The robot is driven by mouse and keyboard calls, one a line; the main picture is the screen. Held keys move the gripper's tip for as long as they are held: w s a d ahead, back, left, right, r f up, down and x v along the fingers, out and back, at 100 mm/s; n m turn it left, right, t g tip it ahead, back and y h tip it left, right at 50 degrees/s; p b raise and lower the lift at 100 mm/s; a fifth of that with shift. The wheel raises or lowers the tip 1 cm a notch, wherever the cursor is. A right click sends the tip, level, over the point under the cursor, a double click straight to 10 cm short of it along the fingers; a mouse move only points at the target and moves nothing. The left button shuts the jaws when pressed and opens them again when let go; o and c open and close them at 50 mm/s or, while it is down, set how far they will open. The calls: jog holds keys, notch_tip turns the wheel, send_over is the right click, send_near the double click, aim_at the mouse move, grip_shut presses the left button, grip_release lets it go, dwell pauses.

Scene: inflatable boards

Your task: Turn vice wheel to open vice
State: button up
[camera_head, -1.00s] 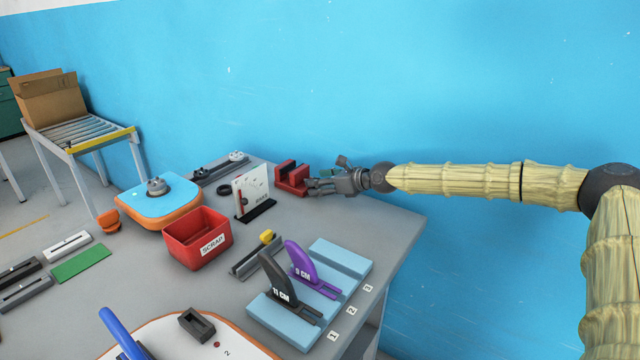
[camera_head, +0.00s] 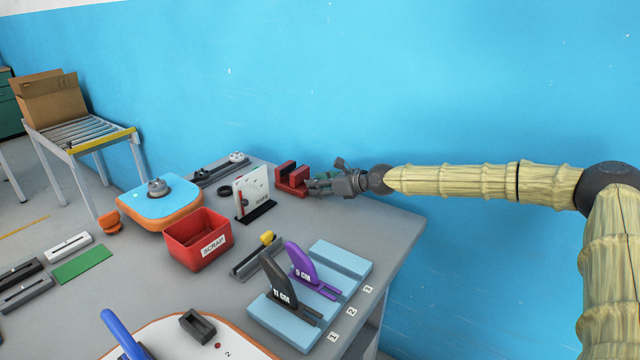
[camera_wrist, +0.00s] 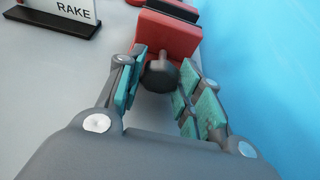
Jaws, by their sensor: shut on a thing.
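The red vice (camera_head: 291,178) stands on the workbench near the blue wall, with a gap between its two upright red jaws. In the wrist view the vice (camera_wrist: 167,32) is straight ahead. Its dark grey wheel (camera_wrist: 160,76) sticks out toward me. My gripper (camera_head: 318,186) is at the right side of the vice. In the wrist view my gripper (camera_wrist: 162,85) has its teal-padded fingers on both sides of the wheel and is shut on it. The contact on the far side of the wheel is hidden.
A white RAKE sign (camera_head: 252,190) on a black base stands left of the vice. A red SCRAP bin (camera_head: 197,238) and a light blue rack (camera_head: 340,258) with upright pieces are nearer the front. The blue wall is close beside my gripper.

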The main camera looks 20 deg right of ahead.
jog(key=shift+a+r+p, duration=0.1)
jog(key=shift+r+p, duration=0.25)
jog(key=shift+p, duration=0.4)
jog(key=shift+r+n+p, duration=0.1)
jog(key=shift+n+p, duration=0.2)
jog(key=shift+p, duration=0.25)
jog(key=shift+a+f+n+t+h+p, duration=0.1)
jog(key=shift+f+n+t+h+p, duration=0.15)
jog(key=shift+n+t+h+p, duration=0.4)
jog(key=shift+s+f+n+t+h, duration=0.1)
jog(key=shift+n+t+h, duration=0.1)
jog(key=shift+n, duration=0.3)
jog(key=shift+f+n+t+h, duration=0.1)
jog(key=shift+n+h, duration=0.05)
jog(key=shift+n, duration=0.3)
jog(key=shift+o, duration=0.2)
jog(key=shift+s+n+t+h+b, duration=0.1)
jog(key=shift+n+t+h+b, duration=0.5)
jog(key=shift+n+b, duration=0.55)
